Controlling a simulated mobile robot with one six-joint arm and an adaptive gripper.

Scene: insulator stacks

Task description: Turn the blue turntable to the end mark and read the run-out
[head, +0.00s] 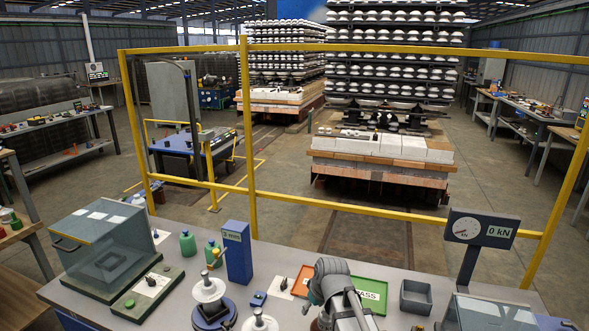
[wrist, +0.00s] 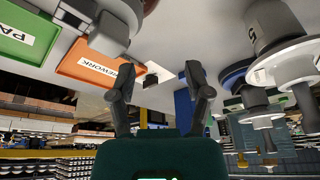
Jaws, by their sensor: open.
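The blue turntable (head: 213,318) sits at the table's front edge in the head view, with a white ribbed insulator (head: 208,289) upright on it. A blue post (head: 238,262) behind it carries a display reading 0 mm. A yellow-tipped part (head: 217,256) reaches over the insulator's top. In the wrist view, which is upside down, a blue disc edge (wrist: 236,74) shows beside white insulator discs at the right. My gripper (wrist: 159,73) is open and empty, apart from the turntable. In the head view my arm mostly hides it. I cannot make out the end mark.
A green PASS tray (head: 369,283) and an orange REWORK tray (head: 302,281) lie by my arm. Another white insulator (head: 260,322) stands at the front edge. A clear-lidded box (head: 106,258) is at left, a 0 kN gauge (head: 481,230) at right. A yellow rail (head: 330,203) runs behind.

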